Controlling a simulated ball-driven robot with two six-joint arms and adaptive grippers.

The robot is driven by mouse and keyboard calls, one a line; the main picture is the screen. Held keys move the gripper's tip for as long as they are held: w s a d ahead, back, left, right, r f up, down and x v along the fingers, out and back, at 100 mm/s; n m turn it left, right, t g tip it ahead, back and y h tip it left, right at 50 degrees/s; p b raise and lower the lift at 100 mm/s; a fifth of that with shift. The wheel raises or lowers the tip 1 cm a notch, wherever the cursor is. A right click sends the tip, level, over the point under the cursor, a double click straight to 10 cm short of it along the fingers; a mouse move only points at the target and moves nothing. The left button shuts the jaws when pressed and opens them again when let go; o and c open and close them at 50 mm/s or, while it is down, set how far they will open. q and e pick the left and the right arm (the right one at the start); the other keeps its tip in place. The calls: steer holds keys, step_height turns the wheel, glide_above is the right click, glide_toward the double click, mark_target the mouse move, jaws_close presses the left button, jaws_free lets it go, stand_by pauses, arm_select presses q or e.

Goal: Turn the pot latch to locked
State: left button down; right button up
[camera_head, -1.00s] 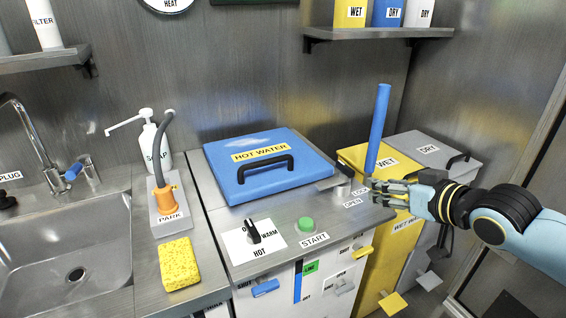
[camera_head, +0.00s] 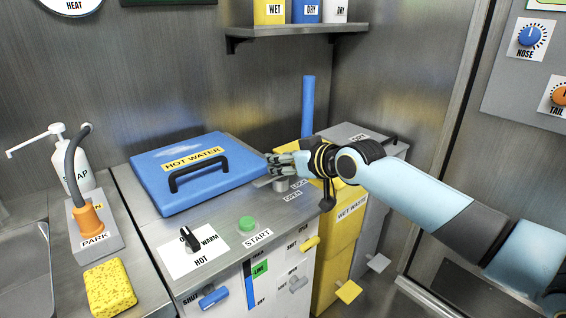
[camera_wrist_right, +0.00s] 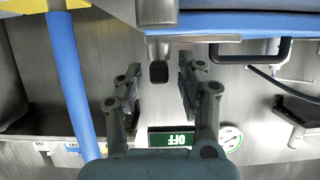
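The pot has a blue lid (camera_head: 198,168) marked HOT WATER, lying flat on the steel counter with a black handle. Its grey metal latch (camera_head: 280,184) stands at the lid's right corner, beside the LOCK and OPEN labels (camera_head: 296,190); which label it points to is hard to tell. My right gripper (camera_head: 273,165) is just above and behind the latch, partly hiding it. My left gripper is out of view.
A blue upright pole (camera_head: 308,105) stands behind my right wrist. Yellow and grey bins (camera_head: 337,245) are right of the counter. The START button (camera_head: 247,224), heat knob (camera_head: 190,240), soap bottle (camera_head: 75,170) and sponge (camera_head: 110,287) are to the front and left.

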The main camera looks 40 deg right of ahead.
jaws_close()
stand_by(0.5)
